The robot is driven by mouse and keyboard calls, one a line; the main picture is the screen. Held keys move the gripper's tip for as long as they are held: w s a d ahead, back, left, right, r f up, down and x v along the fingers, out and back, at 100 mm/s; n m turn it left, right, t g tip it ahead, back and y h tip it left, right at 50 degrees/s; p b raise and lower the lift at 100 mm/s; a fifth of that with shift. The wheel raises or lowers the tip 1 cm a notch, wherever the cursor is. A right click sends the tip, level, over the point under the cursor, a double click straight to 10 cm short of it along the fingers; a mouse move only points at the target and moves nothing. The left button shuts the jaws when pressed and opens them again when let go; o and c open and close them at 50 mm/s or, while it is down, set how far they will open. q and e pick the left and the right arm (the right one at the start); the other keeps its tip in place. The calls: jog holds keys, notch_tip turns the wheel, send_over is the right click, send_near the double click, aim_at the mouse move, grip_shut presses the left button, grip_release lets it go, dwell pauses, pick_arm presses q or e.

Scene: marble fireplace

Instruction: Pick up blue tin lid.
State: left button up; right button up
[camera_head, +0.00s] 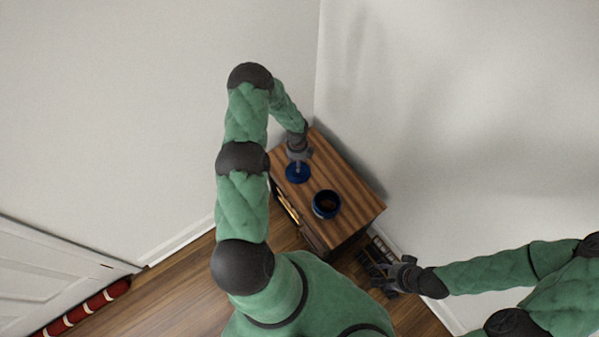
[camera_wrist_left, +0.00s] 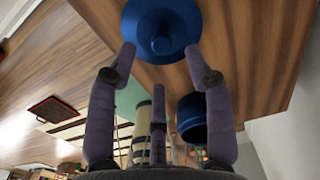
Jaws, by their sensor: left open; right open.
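The blue tin lid (camera_head: 297,174) is a round, dark blue disc lying on the wooden cabinet top (camera_head: 345,182). In the left wrist view the lid (camera_wrist_left: 150,22) is at the top, with a small round knob in its middle. My left gripper (camera_head: 299,160) is open just above the lid and partly covers it. In the left wrist view its fingertips (camera_wrist_left: 160,52) are apart, on either side of the knob, holding nothing. My right gripper (camera_head: 387,275) is open and empty, low beside the cabinet's right front, away from the lid.
An open blue tin (camera_head: 326,205) with dark contents stands on the cabinet top near the lid, and it also shows in the left wrist view (camera_wrist_left: 191,118). White walls close in behind the cabinet. A black rack-like thing (camera_head: 373,260) is near my right gripper.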

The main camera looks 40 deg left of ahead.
aim_at(296, 178)
pick_arm(q)
jog(key=shift+w+f+b, duration=0.15)
jog(key=shift+f+b, duration=0.8)
jog(key=shift+f, duration=2.1)
grip_shut()
